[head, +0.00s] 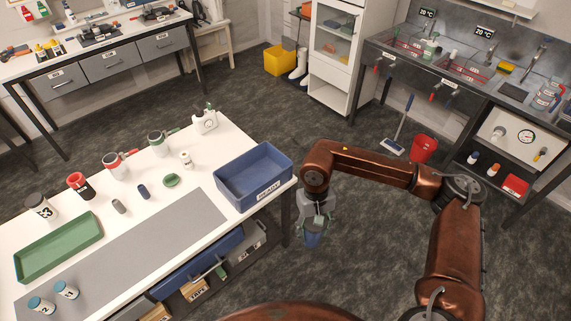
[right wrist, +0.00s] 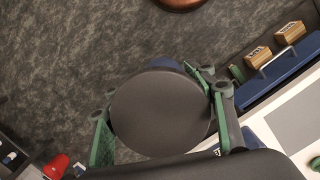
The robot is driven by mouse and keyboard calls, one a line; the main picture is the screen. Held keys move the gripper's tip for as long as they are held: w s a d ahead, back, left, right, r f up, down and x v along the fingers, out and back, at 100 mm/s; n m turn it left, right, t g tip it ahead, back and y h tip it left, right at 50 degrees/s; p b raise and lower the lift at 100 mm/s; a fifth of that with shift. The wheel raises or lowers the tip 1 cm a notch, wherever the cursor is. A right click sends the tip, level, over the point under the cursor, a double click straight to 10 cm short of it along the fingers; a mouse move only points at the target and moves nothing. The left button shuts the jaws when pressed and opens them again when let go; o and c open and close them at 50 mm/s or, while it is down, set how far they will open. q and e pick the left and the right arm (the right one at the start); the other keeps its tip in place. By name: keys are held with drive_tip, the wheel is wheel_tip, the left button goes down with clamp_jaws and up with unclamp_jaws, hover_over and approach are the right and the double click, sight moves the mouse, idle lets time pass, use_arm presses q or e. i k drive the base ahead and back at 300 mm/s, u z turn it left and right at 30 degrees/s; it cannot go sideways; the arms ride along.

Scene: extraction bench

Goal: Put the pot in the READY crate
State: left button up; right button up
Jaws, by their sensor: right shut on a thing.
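The READY crate (head: 224,190) is an open blue box with a white label, standing at the right end of the white bench. My right gripper (head: 315,222) is off the bench's right edge, to the right of the crate and over the floor. It is shut on a blue pot (head: 312,239), which hangs roughly upright. In the right wrist view the pot shows a round dark grey top (right wrist: 160,112) between the green finger pads, with some blue behind it. My left gripper is not in view.
The white bench (head: 130,238) carries mugs, jars, a green tray (head: 60,246) and a grey mat (head: 150,250). A small white device with a dial (head: 206,120) stands behind the crate. A blue drawer (head: 200,268) is under the bench. The floor around my right gripper is clear.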

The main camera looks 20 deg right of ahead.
sight(255, 182)
drive_tip(key=z, duration=0.1)
drive_tip(key=i, duration=1.4)
drive_tip(key=u, duration=0.3)
